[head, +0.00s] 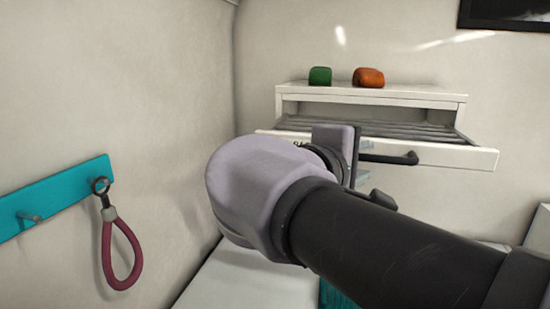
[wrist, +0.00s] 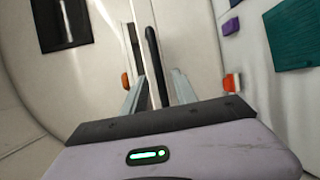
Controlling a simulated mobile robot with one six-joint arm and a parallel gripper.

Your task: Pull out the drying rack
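The drying rack (head: 466,158) is a white drawer with grey bars inside, in a white wall cabinet (head: 420,96). It stands partly out of the cabinet in the head view. Its black bar handle (head: 405,158) is on the front, with the left part hidden by my gripper (head: 358,155). In the wrist view the handle (wrist: 152,50) runs between the two grey fingers of my gripper (wrist: 160,85). The fingers are apart, with a gap visible beside the handle. Whether either finger touches it is unclear.
A green item (head: 320,76) and an orange item (head: 369,78) sit on the cabinet top. A teal rail (head: 60,203) with a hanging red loop (head: 106,250) is on the left wall. A white surface (head: 235,283) lies below my arm. A dark framed panel (head: 505,14) hangs upper right.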

